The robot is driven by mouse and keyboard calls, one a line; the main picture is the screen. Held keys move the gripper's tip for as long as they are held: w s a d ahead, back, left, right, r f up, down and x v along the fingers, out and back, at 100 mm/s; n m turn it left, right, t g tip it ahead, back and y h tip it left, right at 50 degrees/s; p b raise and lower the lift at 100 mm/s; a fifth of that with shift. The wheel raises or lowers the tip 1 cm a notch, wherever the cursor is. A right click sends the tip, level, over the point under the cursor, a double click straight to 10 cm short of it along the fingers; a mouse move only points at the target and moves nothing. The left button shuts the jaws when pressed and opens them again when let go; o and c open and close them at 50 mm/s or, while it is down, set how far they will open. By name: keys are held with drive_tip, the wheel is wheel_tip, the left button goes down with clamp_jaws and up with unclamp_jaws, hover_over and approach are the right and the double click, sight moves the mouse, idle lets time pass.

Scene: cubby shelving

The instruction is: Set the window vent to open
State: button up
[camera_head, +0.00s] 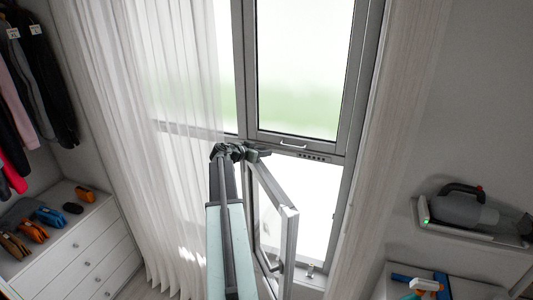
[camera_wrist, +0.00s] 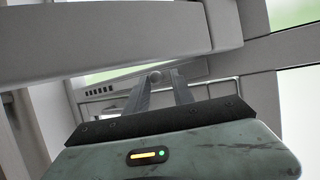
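The window vent (camera_head: 312,156) is a short row of dark slots in the grey crossbar between the upper and lower panes. In the wrist view a row of dark slots (camera_wrist: 99,90) shows at left, with a small pale round knob (camera_wrist: 155,76) to their right. My gripper (camera_head: 264,152) is up at the crossbar, left of the slots in the head view. In the wrist view the two grey fingers of my gripper (camera_wrist: 160,78) stand apart, with the knob at or just beyond the tips. I cannot tell whether they touch it.
The lower window sash (camera_head: 291,235) is swung inward, just right of my arm. A sheer curtain (camera_head: 150,130) hangs at left and another curtain (camera_head: 395,130) at right. A drawer unit (camera_head: 90,250) stands at far left. A wall shelf (camera_head: 470,238) holds a handheld vacuum (camera_head: 466,208).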

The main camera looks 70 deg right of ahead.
drive_tip(key=shift+o, duration=0.5)
drive_tip(key=shift+w+a, duration=0.1)
drive_tip(key=shift+w, duration=0.15)
drive_tip(key=p+v, duration=0.3)
drive_tip(key=v, duration=0.4)
drive_tip(key=shift+a, duration=0.2)
drive_tip(key=shift+s+r, duration=0.1)
